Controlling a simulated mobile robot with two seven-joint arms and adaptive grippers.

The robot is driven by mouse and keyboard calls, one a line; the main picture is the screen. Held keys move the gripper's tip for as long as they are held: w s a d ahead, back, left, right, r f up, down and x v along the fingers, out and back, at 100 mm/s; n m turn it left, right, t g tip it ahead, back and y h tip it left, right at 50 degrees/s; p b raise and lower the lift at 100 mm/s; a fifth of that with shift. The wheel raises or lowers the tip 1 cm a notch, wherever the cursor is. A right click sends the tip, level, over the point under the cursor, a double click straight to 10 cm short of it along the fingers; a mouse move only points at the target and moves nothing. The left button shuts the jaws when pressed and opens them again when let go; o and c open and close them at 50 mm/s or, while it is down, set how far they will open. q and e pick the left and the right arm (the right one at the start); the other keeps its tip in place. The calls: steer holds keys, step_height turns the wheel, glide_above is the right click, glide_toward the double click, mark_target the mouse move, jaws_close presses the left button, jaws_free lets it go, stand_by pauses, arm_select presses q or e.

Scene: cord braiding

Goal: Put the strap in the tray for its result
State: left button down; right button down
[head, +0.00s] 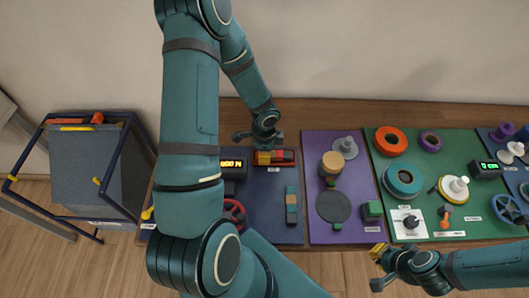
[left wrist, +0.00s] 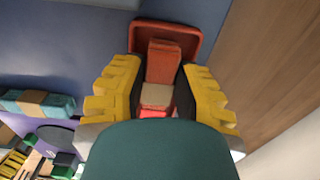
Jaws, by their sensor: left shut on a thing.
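The strap, a red-orange bundle with a tan band (left wrist: 162,62), is between the yellow fingers of my left gripper (left wrist: 158,98) in the left wrist view. The gripper is shut on it. A red-rimmed tray (left wrist: 192,35) lies behind the strap's far end; I cannot tell whether the strap touches its floor. In the head view my left gripper (head: 265,157) is over the left part of this tray (head: 294,160) and hides much of the strap. My right gripper (head: 376,262) is at the table's front edge, away from the tray; its finger gap is unclear.
A lit display box (head: 233,165) stands left of the tray. A purple mat (head: 312,150) and a green mat with spools lie to the right.

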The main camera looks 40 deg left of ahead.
arm_select(q)
steer(key=c, duration=0.8)
jaws_free()
steer(key=shift+f, duration=0.1)
steer(key=shift+r, duration=0.2)
step_height(320, 180, up, 12)
steer(key=p, duration=0.3)
steer(key=shift+s+f, duration=0.1)
